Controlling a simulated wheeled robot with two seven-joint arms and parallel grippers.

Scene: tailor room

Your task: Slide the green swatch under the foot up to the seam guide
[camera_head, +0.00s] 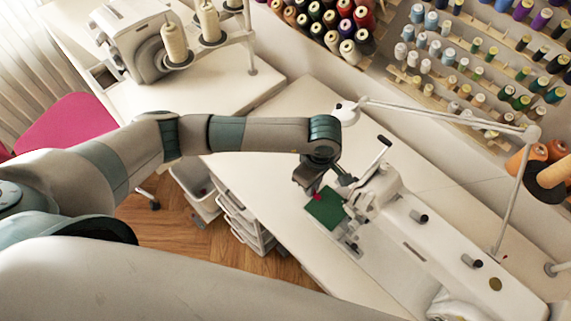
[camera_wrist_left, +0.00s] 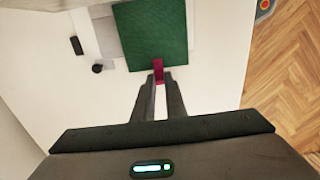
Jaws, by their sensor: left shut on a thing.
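The green swatch (camera_head: 325,208) lies flat by the head end of the white sewing machine (camera_head: 425,245). It also fills the top middle of the left wrist view (camera_wrist_left: 150,32). A magenta tab (camera_wrist_left: 158,68) sits at its near edge. My left gripper (camera_wrist_left: 157,82) is shut on this tab; in the head view my left gripper (camera_head: 309,188) is at the swatch's upper left corner. The machine head partly hides the swatch's right side. I cannot make out the foot or the seam guide clearly. My right gripper is out of view.
A grey plate (camera_wrist_left: 104,38) lies beside the swatch, near a black knob (camera_wrist_left: 97,68) and a dark block (camera_wrist_left: 76,45). A thin lamp arm (camera_head: 445,115) spans above the machine. The white table (camera_head: 265,165) is clear to the left. Another machine (camera_head: 135,40) stands behind.

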